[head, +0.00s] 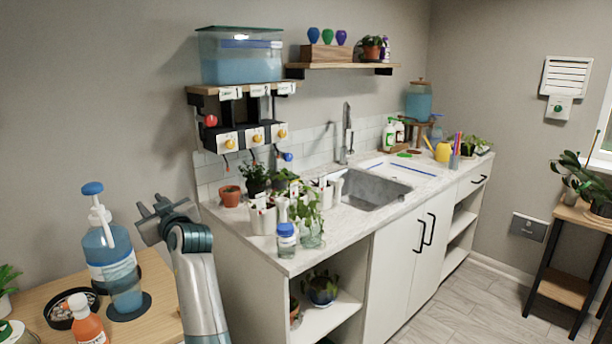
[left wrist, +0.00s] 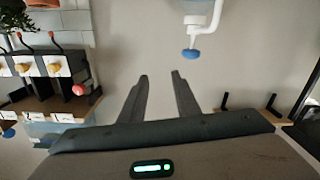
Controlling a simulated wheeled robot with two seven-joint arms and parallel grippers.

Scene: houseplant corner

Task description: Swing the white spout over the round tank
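The white spout (head: 99,215) with a blue knob (head: 92,188) on top rises from a clear, blue-filled round tank (head: 100,246) on the wooden side table at left. The spout's arm hooks downward on its right side. In the left wrist view the spout (left wrist: 207,20) and knob (left wrist: 191,53) appear upside down, beyond the fingertips. My left gripper (head: 148,207) is right of the spout, apart from it. The wrist view shows its two fingers (left wrist: 160,75) with an empty gap between them. My right gripper is not in view.
A blue vessel on a black coaster (head: 128,308), a black dish (head: 60,316) and an orange bottle (head: 87,320) crowd the side table (head: 160,290). Wall dispensers (head: 240,138) and the sink counter (head: 340,225), with plants and pots, stand to the right.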

